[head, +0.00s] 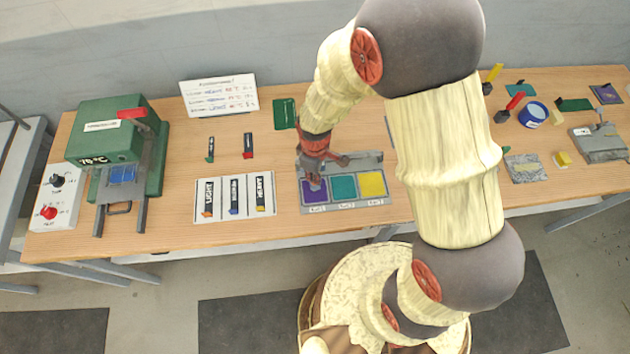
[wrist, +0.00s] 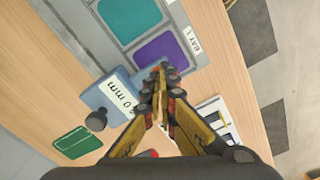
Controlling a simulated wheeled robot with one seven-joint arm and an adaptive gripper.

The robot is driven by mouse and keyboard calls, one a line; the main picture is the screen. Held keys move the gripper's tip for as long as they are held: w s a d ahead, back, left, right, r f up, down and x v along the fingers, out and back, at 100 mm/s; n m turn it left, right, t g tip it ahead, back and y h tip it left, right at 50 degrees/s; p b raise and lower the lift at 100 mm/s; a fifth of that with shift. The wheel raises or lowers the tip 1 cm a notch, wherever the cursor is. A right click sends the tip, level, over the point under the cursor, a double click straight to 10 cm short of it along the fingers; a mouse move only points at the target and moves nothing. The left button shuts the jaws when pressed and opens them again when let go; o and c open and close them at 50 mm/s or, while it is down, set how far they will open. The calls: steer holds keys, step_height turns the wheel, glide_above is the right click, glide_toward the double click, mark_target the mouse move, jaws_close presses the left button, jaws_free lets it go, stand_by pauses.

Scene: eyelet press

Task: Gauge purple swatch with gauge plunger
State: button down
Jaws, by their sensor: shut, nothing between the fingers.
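The purple swatch (head: 314,188) lies in the left bay of a grey three-bay tray (head: 340,206). In the wrist view the purple swatch (wrist: 160,58) sits just beyond my fingertips, beside a label reading BAY 1. My gripper (head: 314,184) points down over the back part of that bay. It is shut and empty in the wrist view (wrist: 161,70). A grey-blue gauge housing (wrist: 112,100) with a partly hidden mm reading and a dark knob stands beside the fingers. A grey-blue part lies under the fingertips; I cannot tell whether it is the plunger or whether they touch it.
Teal (head: 344,187) and yellow (head: 373,184) swatches fill the other bays. A card with LIGHT, MEDIUM and HEAVY strips (head: 235,197) lies left of the tray. A green press (head: 117,140) reading 70 °C stands further left. Small tools and a blue tin (head: 533,115) are at right.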

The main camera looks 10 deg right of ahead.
stand_by(0.5)
steer(key=shift+r+p, duration=2.45)
steer(key=shift+r, duration=1.1)
steer(key=shift+s+m, duration=0.25)
steer(key=shift+m, duration=0.15)
steer(key=s+d+r+m+t+b, duration=0.5)
steer(key=s+d+r+m+b, duration=0.5)
steer(key=b, duration=0.9)
step_height(320, 180, up, 3)
steer(key=shift+s+d+r+m+t+b, duration=0.2)
steer(key=shift+s+d+m+t+b, duration=0.15)
steer(key=shift+s+d, duration=0.6)
